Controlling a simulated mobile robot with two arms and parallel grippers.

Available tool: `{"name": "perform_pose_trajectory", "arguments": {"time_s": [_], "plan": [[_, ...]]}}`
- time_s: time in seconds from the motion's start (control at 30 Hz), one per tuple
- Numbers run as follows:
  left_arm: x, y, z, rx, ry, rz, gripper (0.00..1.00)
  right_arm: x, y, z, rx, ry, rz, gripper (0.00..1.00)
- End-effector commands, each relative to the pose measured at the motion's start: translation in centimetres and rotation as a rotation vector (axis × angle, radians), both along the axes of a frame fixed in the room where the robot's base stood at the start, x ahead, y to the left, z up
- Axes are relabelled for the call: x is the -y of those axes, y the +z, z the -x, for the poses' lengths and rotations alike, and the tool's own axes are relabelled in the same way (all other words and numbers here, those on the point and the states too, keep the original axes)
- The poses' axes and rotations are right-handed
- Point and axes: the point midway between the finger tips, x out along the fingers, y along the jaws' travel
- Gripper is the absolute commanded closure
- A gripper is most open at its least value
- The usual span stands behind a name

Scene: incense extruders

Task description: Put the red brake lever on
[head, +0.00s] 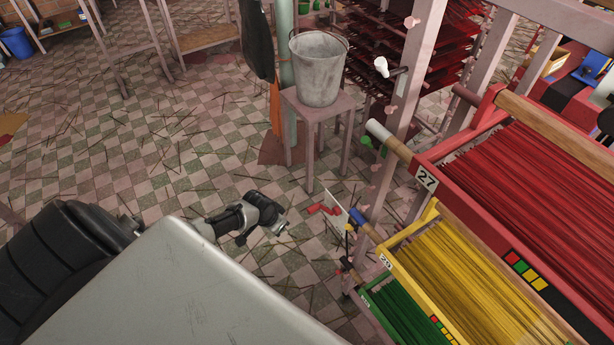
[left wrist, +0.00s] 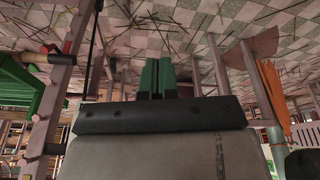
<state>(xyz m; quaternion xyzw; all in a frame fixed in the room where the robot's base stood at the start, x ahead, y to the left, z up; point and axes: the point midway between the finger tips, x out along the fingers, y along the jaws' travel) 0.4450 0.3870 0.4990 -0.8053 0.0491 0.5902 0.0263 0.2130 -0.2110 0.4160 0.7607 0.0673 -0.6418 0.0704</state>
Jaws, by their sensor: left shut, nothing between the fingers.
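A small red lever-like part (head: 320,208) shows beside a pale plate (head: 337,206) at the left side of the rack; I cannot tell for sure that it is the brake lever. My left gripper (head: 276,220) is just left of it, apart from it, low over the tiled floor. In the left wrist view its two dark green fingers (left wrist: 157,78) are together with nothing between them. My right gripper is in neither view.
The rack holds a red tray (head: 452,152), a yellow tray (head: 401,270) and a green tray (head: 377,309) of incense sticks at the right. A metal bucket (head: 318,70) stands on a stool (head: 290,97) behind. The floor around my left gripper has scattered sticks.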

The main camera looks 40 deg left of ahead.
Motion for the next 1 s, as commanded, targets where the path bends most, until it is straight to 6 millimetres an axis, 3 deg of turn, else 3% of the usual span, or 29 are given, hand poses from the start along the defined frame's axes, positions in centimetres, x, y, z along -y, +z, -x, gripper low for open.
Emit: {"name": "perform_pose_trajectory", "arguments": {"time_s": [0.03, 0.13, 0.2, 0.3, 0.4, 0.6, 1.0], "plan": [[-1.2, 1.8, -3.8, 0.029, -0.027, 0.022, 1.0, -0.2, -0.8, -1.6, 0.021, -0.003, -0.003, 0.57], [-1.7, 7.6, -7.7, 0.036, -0.1, 0.089, 1.0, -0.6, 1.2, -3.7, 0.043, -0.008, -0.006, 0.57], [-1.6, 11.4, -8.9, 0.028, -0.161, 0.129, 1.0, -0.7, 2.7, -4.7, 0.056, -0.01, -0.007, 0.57], [-1.3, 15.6, -9.0, 0.004, -0.244, 0.171, 1.0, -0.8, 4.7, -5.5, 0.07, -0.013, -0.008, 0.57], [-0.9, 18.4, -8.4, -0.022, -0.308, 0.198, 1.0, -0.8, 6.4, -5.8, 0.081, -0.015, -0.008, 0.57], [-0.5, 20.7, -7.5, -0.05, -0.359, 0.221, 1.0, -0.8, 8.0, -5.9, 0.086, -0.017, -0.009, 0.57], [-0.3, 20.2, -7.6, -0.05, -0.359, 0.224, 1.0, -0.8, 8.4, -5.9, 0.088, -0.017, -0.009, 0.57]]}}
